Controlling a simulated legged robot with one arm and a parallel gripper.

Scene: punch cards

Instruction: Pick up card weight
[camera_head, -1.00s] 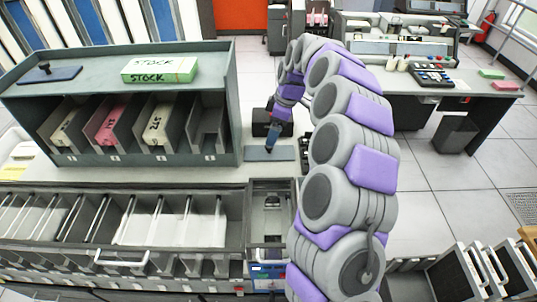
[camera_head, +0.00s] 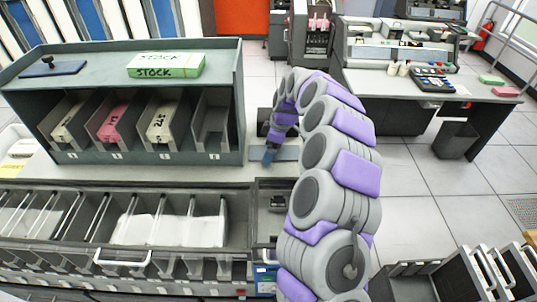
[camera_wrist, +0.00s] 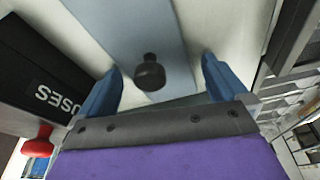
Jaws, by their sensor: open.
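A flat blue-grey card weight (camera_head: 288,153) with a black knob lies on the pale worktop, right of the stock cabinet. In the wrist view its plate (camera_wrist: 120,18) runs up the picture, and its knob (camera_wrist: 150,74) stands near the fingertips. My gripper (camera_head: 268,156) is over the weight in the head view, with the arm hiding part of the plate. In the wrist view my gripper (camera_wrist: 162,66) is open, one blue finger on each side of the knob, with gaps on both sides. A similar dark blue plate with a black knob (camera_head: 48,64) lies on top of the cabinet.
The grey cabinet (camera_head: 150,82) with card slots stands left of the gripper. A black box (camera_wrist: 45,75) with white lettering and a red knob (camera_wrist: 38,136) sit close left in the wrist view. Open card trays (camera_head: 235,232) lie in front.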

